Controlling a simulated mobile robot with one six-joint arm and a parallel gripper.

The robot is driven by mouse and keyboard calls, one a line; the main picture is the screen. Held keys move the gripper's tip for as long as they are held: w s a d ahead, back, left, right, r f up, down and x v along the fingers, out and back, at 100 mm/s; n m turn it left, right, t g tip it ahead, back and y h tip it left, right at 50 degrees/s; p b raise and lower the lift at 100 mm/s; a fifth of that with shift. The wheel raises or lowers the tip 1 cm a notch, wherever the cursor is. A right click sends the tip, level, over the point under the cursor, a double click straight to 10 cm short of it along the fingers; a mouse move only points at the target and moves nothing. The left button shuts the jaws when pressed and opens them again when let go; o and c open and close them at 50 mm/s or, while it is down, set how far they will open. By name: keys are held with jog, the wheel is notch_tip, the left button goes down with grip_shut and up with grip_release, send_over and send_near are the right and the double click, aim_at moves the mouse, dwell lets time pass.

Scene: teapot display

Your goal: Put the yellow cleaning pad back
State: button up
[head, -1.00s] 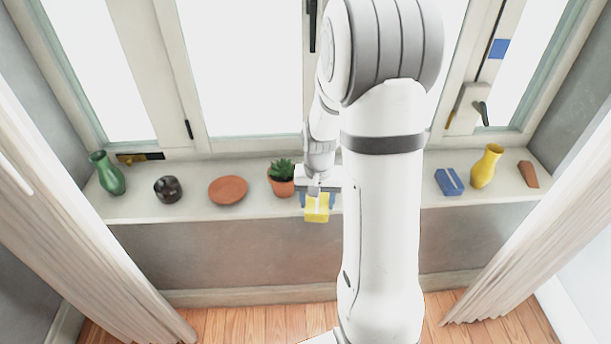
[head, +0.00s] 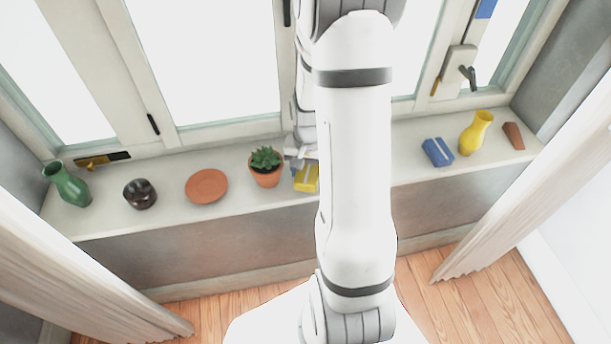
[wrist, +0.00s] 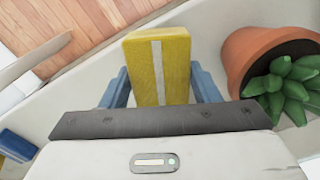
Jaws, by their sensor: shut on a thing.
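The yellow cleaning pad (head: 307,178) is a yellow block with a pale stripe. In the wrist view the pad (wrist: 158,62) sits between the two blue fingers of my gripper (wrist: 160,90), which is shut on it. In the head view my gripper (head: 298,172) is at the sill, just right of the potted succulent and partly hidden by my arm. I cannot tell whether the pad touches the sill. A blue pad with a pale stripe (head: 438,152) lies on the sill to the right.
At right are a yellow vase (head: 476,133) and a brown wedge (head: 513,136). Windows rise behind; curtains flank.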

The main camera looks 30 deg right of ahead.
aim_at(308, 171)
jog(key=shift+f, duration=1.35)
jog(key=shift+f, duration=0.2)
jog(key=o, duration=1)
jog(key=shift+r, duration=0.2)
